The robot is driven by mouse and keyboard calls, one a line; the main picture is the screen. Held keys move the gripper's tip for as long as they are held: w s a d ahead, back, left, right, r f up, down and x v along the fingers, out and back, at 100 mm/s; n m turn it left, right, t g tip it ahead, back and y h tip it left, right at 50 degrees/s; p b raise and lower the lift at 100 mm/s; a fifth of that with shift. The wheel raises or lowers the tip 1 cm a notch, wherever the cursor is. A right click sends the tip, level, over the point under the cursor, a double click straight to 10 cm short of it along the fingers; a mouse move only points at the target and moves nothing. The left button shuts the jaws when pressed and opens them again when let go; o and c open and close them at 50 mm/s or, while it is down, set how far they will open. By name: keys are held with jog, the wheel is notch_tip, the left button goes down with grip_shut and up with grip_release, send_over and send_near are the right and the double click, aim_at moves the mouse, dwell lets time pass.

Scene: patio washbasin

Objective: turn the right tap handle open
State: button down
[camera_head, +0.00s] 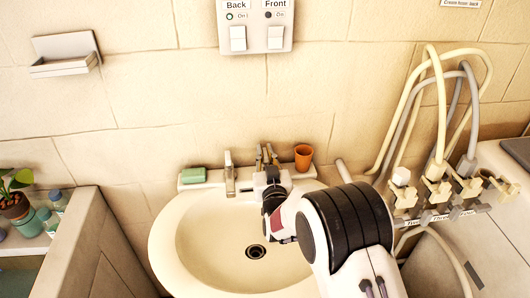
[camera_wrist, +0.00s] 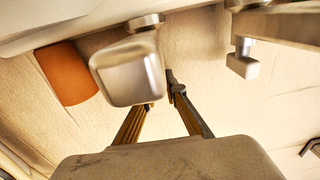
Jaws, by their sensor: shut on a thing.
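The right tap handle (camera_wrist: 125,72) is a pale metal block with rounded corners, near the middle of the wrist view. My gripper (camera_wrist: 161,95) is shut on it: one finger runs partly behind the block and the other lies along its side. In the head view my gripper (camera_head: 266,157) reaches over the back rim of the washbasin (camera_head: 190,240), between the metal tap fitting and the orange cup. There my gripper and arm hide the right handle.
The orange cup (camera_head: 303,157) stands close to the right of my gripper and also shows in the wrist view (camera_wrist: 67,73). A metal tap fitting (camera_head: 230,177) and green soap (camera_head: 193,175) are to the left. Hoses (camera_head: 440,110) hang at the right.

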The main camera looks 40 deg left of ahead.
aim_at(265, 152)
jog(key=shift+d+n+g+y, duration=0.1)
jog(key=shift+n+g+y, duration=0.9)
jog(key=shift+g, duration=0.2)
jog(key=shift+n+g+y, duration=0.9)
jog(key=shift+n+g, duration=0.3)
jog(key=shift+g, duration=0.5)
jog(key=shift+n+g+y, duration=0.7)
jog(key=shift+n+g, duration=1.1)
jog(key=shift+g, duration=0.9)
jog(key=shift+n+g, duration=0.5)
jog(key=shift+g, duration=0.3)
jog(key=c, duration=2.1)
grip_release()
jog(key=shift+r, duration=0.15)
jog(key=shift+r, duration=4.85)
